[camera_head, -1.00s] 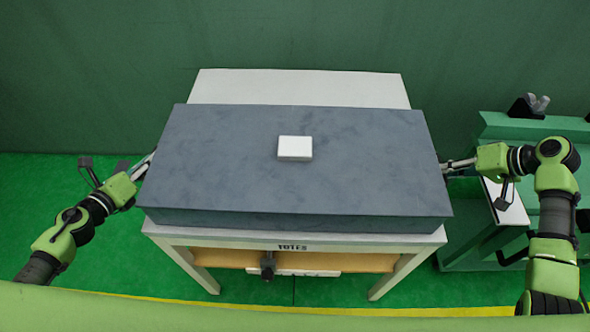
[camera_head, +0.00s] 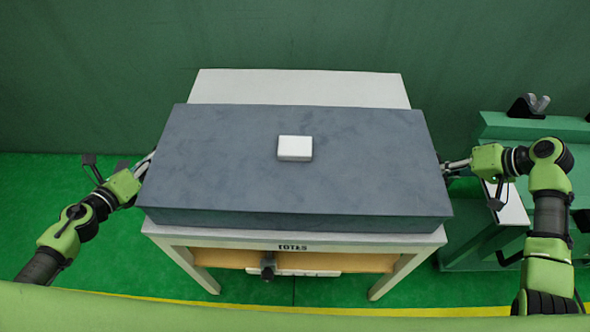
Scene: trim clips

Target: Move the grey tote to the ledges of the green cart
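The grey tote (camera_head: 300,190) is a large closed box with a small white block (camera_head: 295,148) on its top. It sits on a white table (camera_head: 300,88) marked TOTES. My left gripper (camera_head: 146,164) is at the tote's left side, and its fingertips are partly hidden by the tote. My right gripper (camera_head: 447,168) is at the tote's right side, with its tips close against or behind the edge. I cannot tell whether either gripper touches or grasps the tote. The green cart (camera_head: 490,230) stands at the right, partly hidden behind my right arm.
The cart has a pale plate (camera_head: 508,203) on its near left part and a dark clamp with a grey wing knob (camera_head: 530,106) at the back. A green wall is behind the table. Green floor (camera_head: 80,250) is clear at the left, with a yellow line in front.

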